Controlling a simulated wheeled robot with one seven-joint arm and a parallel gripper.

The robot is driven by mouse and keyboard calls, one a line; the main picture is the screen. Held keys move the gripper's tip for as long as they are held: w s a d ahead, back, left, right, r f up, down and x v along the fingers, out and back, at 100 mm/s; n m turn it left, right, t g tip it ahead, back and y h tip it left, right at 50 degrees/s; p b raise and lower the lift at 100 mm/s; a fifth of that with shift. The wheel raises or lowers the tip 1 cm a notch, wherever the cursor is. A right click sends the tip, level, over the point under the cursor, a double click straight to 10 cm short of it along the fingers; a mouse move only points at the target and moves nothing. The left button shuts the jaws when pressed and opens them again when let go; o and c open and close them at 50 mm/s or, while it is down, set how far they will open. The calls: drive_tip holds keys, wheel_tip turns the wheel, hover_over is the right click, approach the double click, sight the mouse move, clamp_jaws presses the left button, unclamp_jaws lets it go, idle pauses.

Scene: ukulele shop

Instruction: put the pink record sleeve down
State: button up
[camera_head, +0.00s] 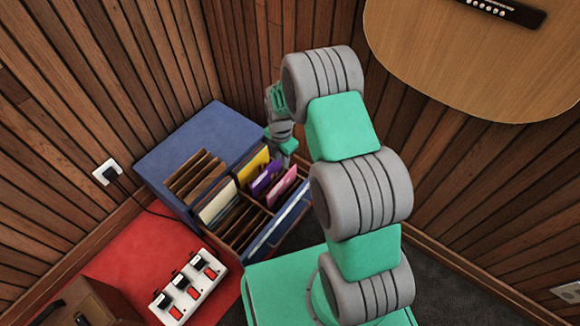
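The pink record sleeve (283,184) shows in the head view, tilted, in the right part of an open blue record drawer (262,243). Its lower edge is hidden in the drawer, so I cannot tell what it rests on. My gripper (284,158) is just above and behind the sleeve, seen from behind and partly covered by my own arm. Its fingertips are too small and hidden to show whether they touch the sleeve.
A purple sleeve (265,178), a yellow sleeve (253,165) and a white sleeve (217,204) stand nearby in the drawer. Wooden walls close in behind. A large guitar body (470,60) hangs at upper right.

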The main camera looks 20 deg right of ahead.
drive_tip(key=s+r+m, duration=0.3)
drive_tip(key=r+m, duration=0.4)
drive_tip(key=r, duration=0.5)
drive_tip(key=s+r+m+t, duration=0.1)
drive_tip(key=s+r+m, duration=0.5)
drive_tip(key=s+m, duration=0.2)
drive_tip(key=s+r+m+t, duration=0.1)
drive_tip(key=s+r+m, duration=0.6)
drive_tip(key=s, duration=0.3)
drive_tip(key=shift+s+r+m, duration=0.15)
drive_tip(key=shift+s+m, duration=0.15)
drive_tip(key=shift+m, duration=0.5)
drive_tip(key=shift+r, duration=0.1)
